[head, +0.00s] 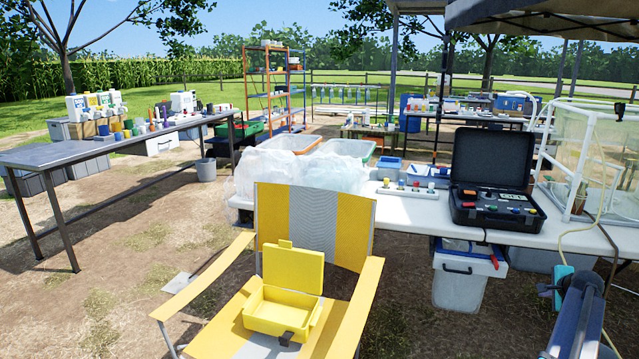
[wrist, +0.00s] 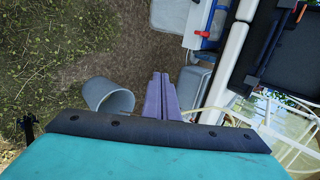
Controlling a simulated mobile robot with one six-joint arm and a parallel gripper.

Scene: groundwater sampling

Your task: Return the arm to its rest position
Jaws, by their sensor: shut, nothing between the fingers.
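My gripper (wrist: 161,76) shows in the wrist view as two purple-grey fingers pressed together beyond a dark bar and a teal housing. It is shut and empty, over bare ground beside a grey bucket (wrist: 108,96). In the head view my arm is at the lower right, in front of the white table (head: 400,212); a teal part of it shows there, but the fingertips cannot be made out.
An open black case (head: 497,208) stands on the white table, left of a clear-walled frame (head: 607,160). A yellow chair (head: 355,235) holds an open yellow box (head: 283,310). White bins (head: 462,278) stand under the table.

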